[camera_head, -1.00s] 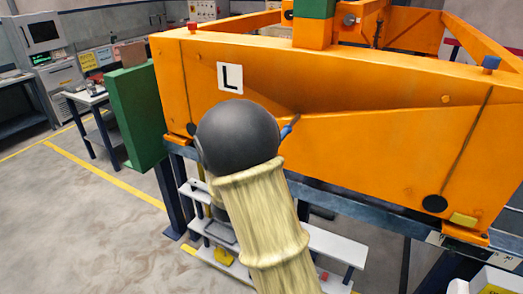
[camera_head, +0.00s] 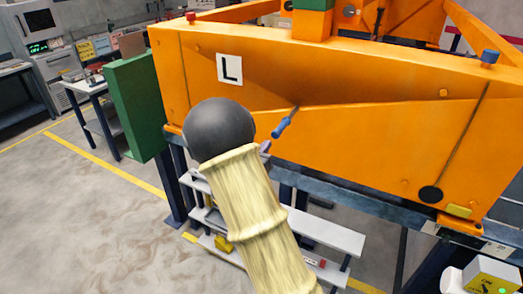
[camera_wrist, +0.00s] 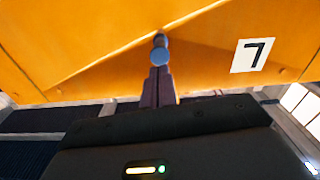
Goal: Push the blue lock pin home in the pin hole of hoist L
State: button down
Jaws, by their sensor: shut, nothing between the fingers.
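Hoist L (camera_head: 350,135) is the orange frame with a white "L" plate (camera_head: 230,67). The blue lock pin (camera_head: 283,126) sticks out of its front face at a slant, so a good length shows outside. In the wrist view the pin's round blue end (camera_wrist: 160,57) faces me, with a darker shank behind it. My gripper (camera_head: 265,147) is shut and empty, just below and left of the pin's outer end. In the wrist view its purple fingertips (camera_wrist: 157,73) lie just under the pin's end; I cannot tell whether they touch. The pin hole itself is hidden behind the pin.
A green block (camera_head: 138,112) stands at the hoist's left end. A blue-grey rail (camera_head: 345,194) runs under the hoist. White shelves (camera_head: 325,235) stand below. A bench (camera_head: 88,98) and a cabinet with a screen are at the back left. The floor at left is clear.

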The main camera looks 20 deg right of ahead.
aim_at(280, 130)
jog(key=shift+x, duration=1.9)
jog(key=shift+b+x, duration=0.45)
jog(key=shift+x, duration=4.6)
jog(key=shift+a, duration=0.1)
jog(key=shift+s+a+f+b, duration=0.1)
jog(key=shift+s+a+b, duration=0.25)
jog(key=shift+s+a, duration=0.6)
jog(key=shift+a, duration=0.15)
